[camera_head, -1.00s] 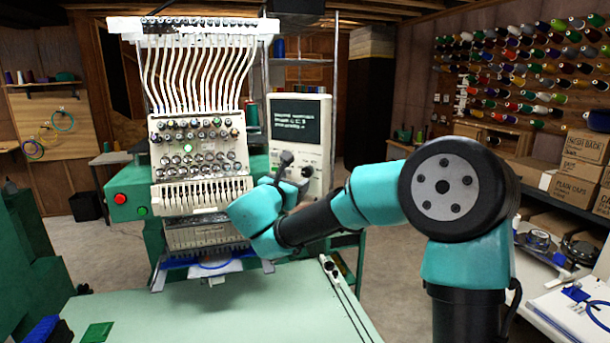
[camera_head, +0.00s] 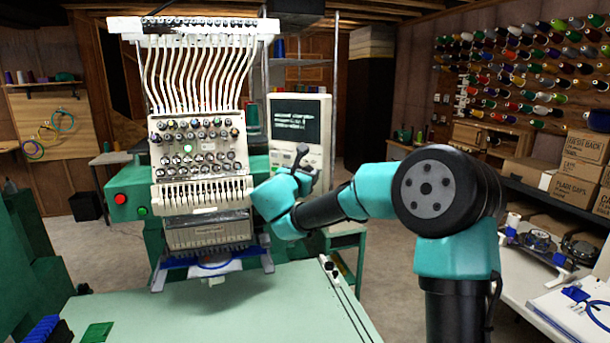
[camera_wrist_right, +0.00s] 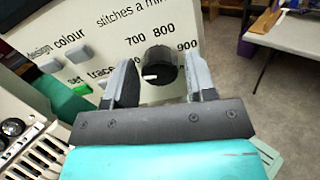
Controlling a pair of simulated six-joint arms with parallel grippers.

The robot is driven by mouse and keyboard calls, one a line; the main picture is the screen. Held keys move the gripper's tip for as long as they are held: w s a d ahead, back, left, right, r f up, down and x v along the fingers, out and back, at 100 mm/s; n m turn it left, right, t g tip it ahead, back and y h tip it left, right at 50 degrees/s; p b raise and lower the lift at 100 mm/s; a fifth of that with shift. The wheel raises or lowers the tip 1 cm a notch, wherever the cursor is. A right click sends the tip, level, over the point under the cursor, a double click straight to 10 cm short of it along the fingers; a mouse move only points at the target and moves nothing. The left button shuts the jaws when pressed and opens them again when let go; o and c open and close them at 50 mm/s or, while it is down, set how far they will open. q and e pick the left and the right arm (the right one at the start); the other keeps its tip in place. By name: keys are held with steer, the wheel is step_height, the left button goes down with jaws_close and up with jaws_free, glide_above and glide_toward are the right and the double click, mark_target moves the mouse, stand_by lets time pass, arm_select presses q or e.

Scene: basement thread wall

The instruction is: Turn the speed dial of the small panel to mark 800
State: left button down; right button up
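The small panel is the pale control box (camera_head: 281,148) with a dark screen, right of the embroidery machine; its face (camera_wrist_right: 100,15) fills the upper left of the right wrist view. The black round speed dial (camera_wrist_right: 163,66) carries a white pointer line at its left side, pointing left. The printed 700 and 800 stand above it, and 900 is to its upper right. My right gripper (camera_head: 306,167) is at the panel's lower part. In the right wrist view its two fingers (camera_wrist_right: 161,84) are apart on either side of the dial; contact is unclear. My left gripper is not in view.
The many-needle machine head (camera_head: 202,150) stands close left of my right arm. A pale green table (camera_head: 220,310) lies in front. Small grey buttons (camera_wrist_right: 76,54) sit left of the dial. Cardboard boxes (camera_head: 575,170) and a white work surface (camera_head: 530,290) are at the right.

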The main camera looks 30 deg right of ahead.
steer(key=c, duration=0.7)
steer(key=shift+m, duration=0.4)
steer(key=m, duration=2)
steer(key=shift+m, duration=0.4)
steer(key=o, duration=0.9)
